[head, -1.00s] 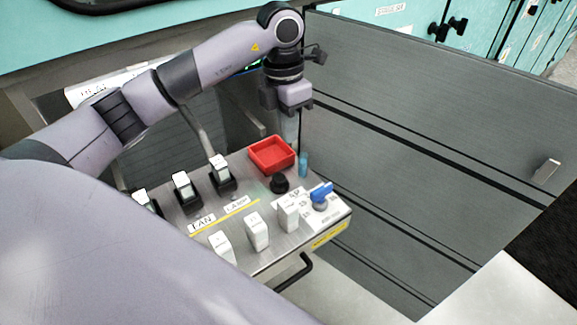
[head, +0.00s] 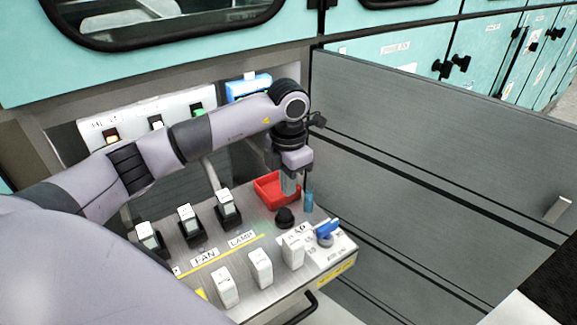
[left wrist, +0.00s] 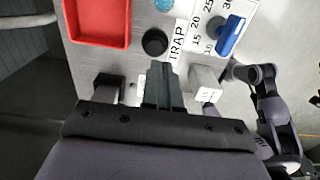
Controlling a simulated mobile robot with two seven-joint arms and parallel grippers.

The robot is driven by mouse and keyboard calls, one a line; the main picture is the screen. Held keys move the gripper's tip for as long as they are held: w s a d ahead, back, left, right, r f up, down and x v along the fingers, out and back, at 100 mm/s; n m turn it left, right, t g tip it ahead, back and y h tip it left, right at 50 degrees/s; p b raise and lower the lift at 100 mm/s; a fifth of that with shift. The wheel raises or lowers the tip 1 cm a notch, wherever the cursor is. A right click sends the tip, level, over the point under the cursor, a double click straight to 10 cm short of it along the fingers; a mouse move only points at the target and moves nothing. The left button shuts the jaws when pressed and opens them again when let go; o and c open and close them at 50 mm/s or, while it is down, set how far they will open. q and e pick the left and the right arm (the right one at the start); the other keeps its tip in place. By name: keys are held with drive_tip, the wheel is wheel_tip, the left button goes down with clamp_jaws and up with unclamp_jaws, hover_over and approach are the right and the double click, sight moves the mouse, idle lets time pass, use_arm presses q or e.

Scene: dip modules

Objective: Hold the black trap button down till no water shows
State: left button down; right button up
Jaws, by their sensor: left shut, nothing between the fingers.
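The black trap button (head: 285,217) stands on the metal panel, in front of a red tray (head: 262,190). The button also shows in the left wrist view (left wrist: 155,42), beside the word TRAP. A small tube (head: 308,200) with blue in it stands just right of the tray; its round top shows in the left wrist view (left wrist: 164,4). My left gripper (head: 289,192) is shut and empty, pointing down above the panel near the button. Its fingertips (left wrist: 160,68) appear just below the button in the left wrist view. I see no contact.
A blue knob (head: 327,230) with a number scale sits right of the button. White switches (head: 260,268) line the panel's front, and several black-based switches (head: 228,208) stand behind FAN and LAMP labels. A grey wall panel (head: 430,150) rises at the right.

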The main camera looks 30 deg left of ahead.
sight(289, 213)
use_arm(q)
wheel_tip(289, 213, down, 6)
drive_tip(key=shift+f, duration=0.25)
